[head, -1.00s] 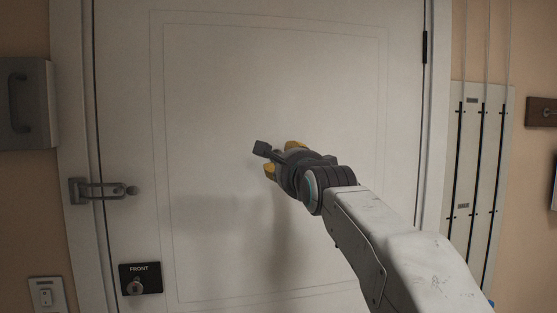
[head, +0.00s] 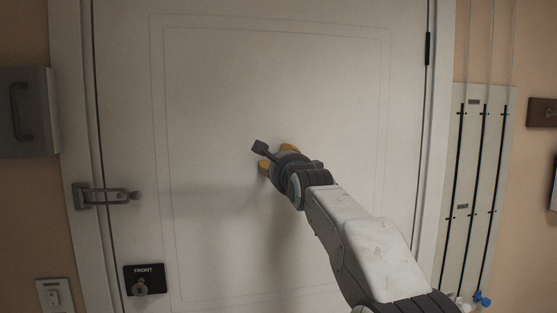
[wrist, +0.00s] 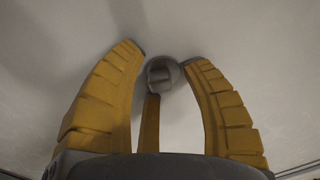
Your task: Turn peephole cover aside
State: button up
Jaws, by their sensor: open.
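The peephole cover (wrist: 161,75) is a small grey round piece with a raised tab, set on the white door (head: 330,100). It shows in the wrist view between the yellow fingertips of my gripper (wrist: 164,56). The fingers are open, one on each side of the cover, with a third finger below it. I cannot tell whether any finger touches it.
A latch (head: 108,196) is on the door's left edge, with a FRONT lock plate (head: 144,279) below it. A grey handled box (head: 28,112) and a light switch (head: 54,296) are on the left wall. A white panel with dark rods (head: 473,185) hangs on the right.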

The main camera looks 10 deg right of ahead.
dwell(0.3)
grip_shut()
dwell(0.3)
